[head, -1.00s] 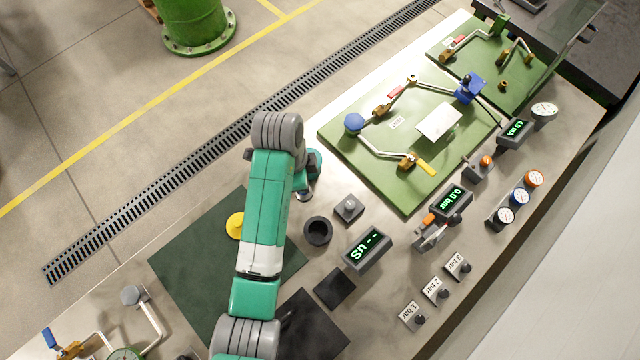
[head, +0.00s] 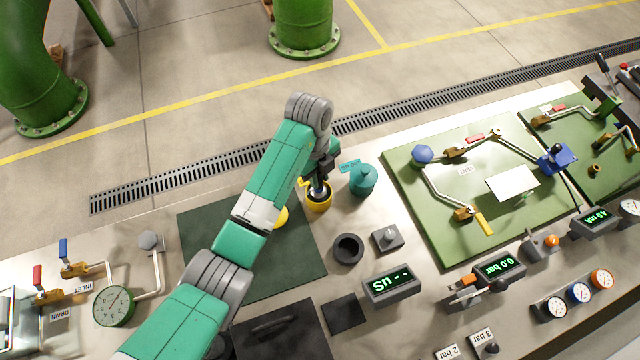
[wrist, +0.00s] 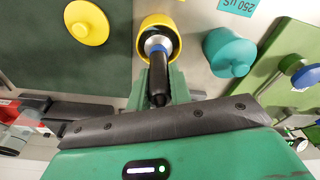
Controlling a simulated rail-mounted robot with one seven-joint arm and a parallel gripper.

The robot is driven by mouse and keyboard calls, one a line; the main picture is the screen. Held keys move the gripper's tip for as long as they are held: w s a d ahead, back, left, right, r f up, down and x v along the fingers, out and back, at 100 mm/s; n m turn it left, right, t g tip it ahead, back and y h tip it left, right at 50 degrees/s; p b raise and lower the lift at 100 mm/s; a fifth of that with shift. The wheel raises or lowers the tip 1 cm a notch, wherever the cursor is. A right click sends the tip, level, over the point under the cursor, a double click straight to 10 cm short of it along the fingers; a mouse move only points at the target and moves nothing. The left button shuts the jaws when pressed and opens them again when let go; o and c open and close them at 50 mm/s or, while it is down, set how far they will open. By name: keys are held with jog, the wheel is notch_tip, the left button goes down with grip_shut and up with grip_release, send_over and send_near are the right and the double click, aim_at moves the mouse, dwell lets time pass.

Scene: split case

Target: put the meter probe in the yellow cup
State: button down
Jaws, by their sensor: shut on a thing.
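The meter probe (wrist: 158,72) has a black handle with a silver collar and shows in the wrist view between my fingers. My gripper (wrist: 157,98) is shut on the handle. The yellow cup (wrist: 155,21) stands just beyond the fingers, and the probe's collar end lies at its dark opening. In the head view the yellow cup (head: 319,206) stands below my gripper (head: 320,176), with the probe's lower part at its mouth. How deep the probe is, and whether it touches the cup, I cannot tell.
A yellow disc (wrist: 87,22) lies on the dark green mat (head: 207,225) left of the cup. A teal pot (head: 362,181) with a label stands close on the right. A black ring-shaped holder (head: 348,249) and a display reading "-- US" (head: 391,284) are nearer.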

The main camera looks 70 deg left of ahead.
aim_at(320, 191)
jog(key=shift+f, duration=1.85)
jog(key=shift+b, duration=0.3)
jog(key=shift+f, duration=0.2)
jog(key=c, duration=1.3)
grip_release()
jog(key=r, duration=0.4)
jog(key=a+r+p, duration=0.1)
jog(key=r, duration=0.7)
jog(key=shift+s+a+r+p, duration=0.2)
jog(key=shift+p, duration=0.2)
